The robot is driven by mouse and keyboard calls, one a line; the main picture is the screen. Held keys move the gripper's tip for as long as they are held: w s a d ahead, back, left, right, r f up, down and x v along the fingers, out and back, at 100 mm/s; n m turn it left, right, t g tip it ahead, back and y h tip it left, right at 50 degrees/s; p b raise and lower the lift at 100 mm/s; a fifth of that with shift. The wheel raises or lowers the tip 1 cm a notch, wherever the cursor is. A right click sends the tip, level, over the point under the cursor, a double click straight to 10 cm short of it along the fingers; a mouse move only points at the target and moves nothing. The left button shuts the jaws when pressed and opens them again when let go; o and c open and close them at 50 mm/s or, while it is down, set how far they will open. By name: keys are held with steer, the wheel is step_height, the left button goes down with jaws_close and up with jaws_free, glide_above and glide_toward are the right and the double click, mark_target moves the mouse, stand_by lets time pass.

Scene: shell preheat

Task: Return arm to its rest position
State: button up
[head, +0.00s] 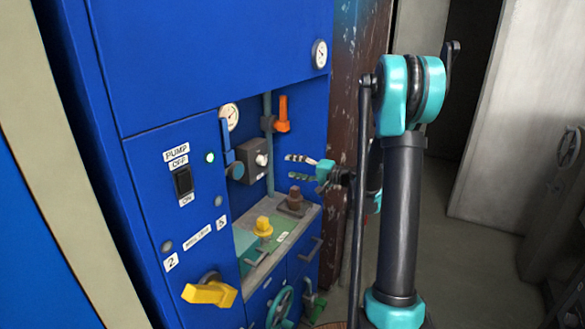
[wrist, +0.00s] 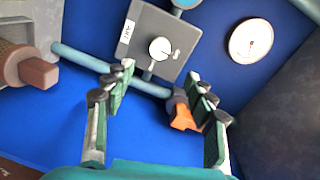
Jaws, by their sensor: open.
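My gripper (head: 302,160) is open and empty, held in front of the blue machine panel (head: 210,60). In the head view its fingers point left, just right of the grey switch box (head: 252,160). In the wrist view the spread fingers of my gripper (wrist: 160,115) frame the blue back panel, with the grey box and its white knob (wrist: 160,50) above and an orange handle (wrist: 183,115) between and beyond them. My arm stands at the right of the head view, partly hiding the gripper's wrist.
An orange valve handle (head: 282,114), a yellow knob (head: 263,227), a yellow selector (head: 210,292) and a pump switch (head: 183,181) are on the machine. Gauges (head: 320,54) sit above. A brown fitting (head: 294,198) stands below my gripper. Open floor (head: 455,270) lies at right.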

steer(key=shift+s, duration=0.1)
steer(key=s+f+n+g+h, duration=0.1)
steer(key=s+f+g+h, duration=0.2)
steer(key=s, duration=0.6)
steer(key=s+f+n+g+h, duration=0.1)
steer(key=s+f+n+h, duration=0.15)
steer(key=s+f, duration=0.4)
steer(key=s+d+f+h, duration=0.2)
steer(key=s+d+h, duration=0.2)
steer(key=s, duration=0.5)
steer(key=s+d+f+g+h, duration=0.1)
steer(key=s+d+f+h, duration=0.2)
steer(key=s+d, duration=0.5)
steer(key=shift+s+f+n+h, duration=0.2)
steer(key=shift+s+n+h, duration=0.25)
steer(key=shift+s+h, duration=0.4)
steer(key=shift+d, duration=0.1)
